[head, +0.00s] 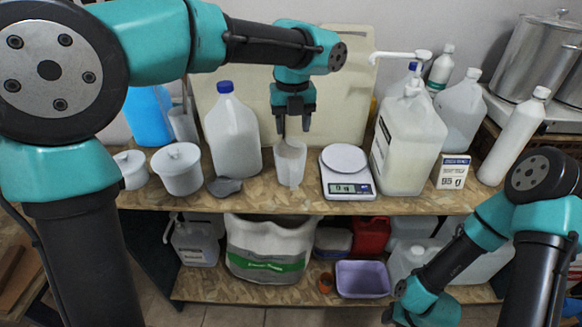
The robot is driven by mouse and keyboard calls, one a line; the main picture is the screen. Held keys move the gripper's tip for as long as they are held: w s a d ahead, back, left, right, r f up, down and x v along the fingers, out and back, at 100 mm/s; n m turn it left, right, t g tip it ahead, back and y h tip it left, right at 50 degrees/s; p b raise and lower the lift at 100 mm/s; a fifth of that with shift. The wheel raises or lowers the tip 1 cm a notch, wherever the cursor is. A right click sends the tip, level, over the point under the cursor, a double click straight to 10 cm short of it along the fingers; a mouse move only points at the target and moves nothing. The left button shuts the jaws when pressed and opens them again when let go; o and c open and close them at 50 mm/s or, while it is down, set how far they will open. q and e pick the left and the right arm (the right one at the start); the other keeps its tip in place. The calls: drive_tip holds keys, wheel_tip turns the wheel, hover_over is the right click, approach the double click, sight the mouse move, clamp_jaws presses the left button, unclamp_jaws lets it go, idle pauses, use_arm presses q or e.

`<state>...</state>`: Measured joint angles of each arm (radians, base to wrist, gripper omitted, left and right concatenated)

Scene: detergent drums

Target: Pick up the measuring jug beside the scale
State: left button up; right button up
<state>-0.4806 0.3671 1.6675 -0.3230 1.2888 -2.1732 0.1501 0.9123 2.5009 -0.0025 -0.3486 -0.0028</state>
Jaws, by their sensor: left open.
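The measuring jug (291,163) is a translucent whitish cup standing upright on the wooden shelf top, just left of the scale (345,160). The scale is white with a round pan and a lit display at its front. My left gripper (294,124) points down from above, open, with its fingers at the jug's rim height or slightly above. One fingertip appears to overlap the rim, but I cannot tell whether it touches. My right arm's wrist is low at the bottom right; its gripper is cut off by the frame edge.
A large pump bottle (408,145) stands right of the scale. A pale board (345,95) leans behind.

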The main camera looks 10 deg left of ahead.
sight(294, 169)
use_arm(q)
wheel_tip(294, 169, down, 10)
drive_tip(key=shift+r, duration=0.1)
drive_tip(key=shift+f, duration=0.65)
drive_tip(key=shift+d+f, duration=0.15)
drive_tip(key=shift+f, duration=1.15)
drive_tip(key=shift+d+f, duration=0.15)
drive_tip(key=shift+f, duration=1.15)
clamp_jaws()
